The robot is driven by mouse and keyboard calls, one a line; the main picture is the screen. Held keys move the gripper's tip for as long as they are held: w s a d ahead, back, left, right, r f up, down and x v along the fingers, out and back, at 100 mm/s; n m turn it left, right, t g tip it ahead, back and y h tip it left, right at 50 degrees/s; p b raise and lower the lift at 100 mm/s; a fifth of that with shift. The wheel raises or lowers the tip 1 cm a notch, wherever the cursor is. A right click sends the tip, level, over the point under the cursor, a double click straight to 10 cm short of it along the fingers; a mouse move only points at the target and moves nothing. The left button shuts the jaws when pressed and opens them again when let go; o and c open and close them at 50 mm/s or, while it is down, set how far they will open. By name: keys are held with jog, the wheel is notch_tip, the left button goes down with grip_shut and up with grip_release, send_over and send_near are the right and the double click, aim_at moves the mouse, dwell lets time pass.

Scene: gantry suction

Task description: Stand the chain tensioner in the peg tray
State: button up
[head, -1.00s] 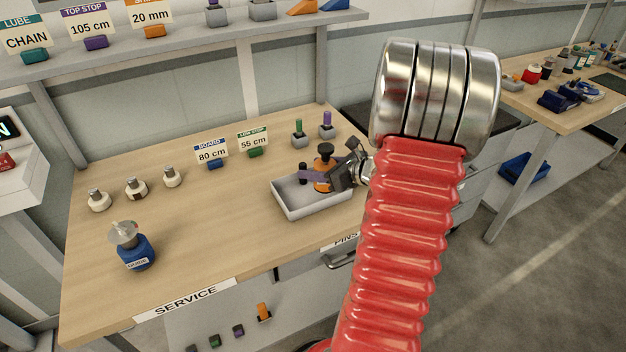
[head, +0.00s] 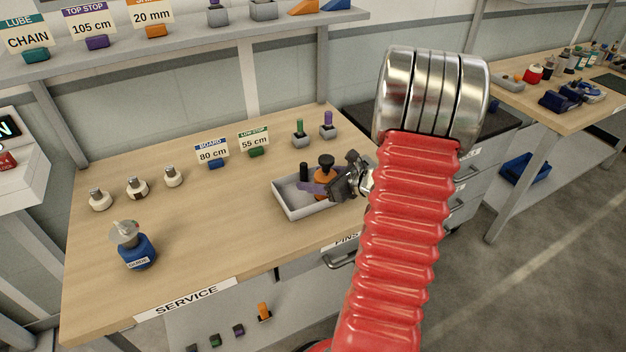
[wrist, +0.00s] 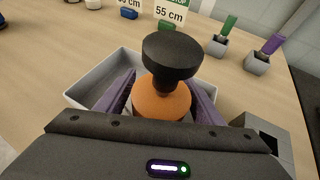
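The chain tensioner (head: 322,175) has an orange body with a black knob on top. It is upright over the grey peg tray (head: 292,209) on the bench, low between its walls. Whether its base touches the floor is hidden. My gripper (head: 318,187) reaches in from the right. In the wrist view its purple fingers lie on both sides of the tensioner's orange body (wrist: 160,97), apparently shut on it. The tray rim (wrist: 85,84) shows behind.
Two grey blocks with a green (head: 300,127) and a purple (head: 328,119) pin stand behind the tray. Signs of 80 cm (head: 211,151) and 55 cm (head: 253,140) stand behind left. A blue bottle (head: 137,252) is at front left.

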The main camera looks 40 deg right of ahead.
jog(key=shift+o, duration=0.5)
jog(key=shift+r, duration=0.15)
jog(key=v, duration=1.2)
jog(key=shift+s, duration=0.1)
dwell(0.4)
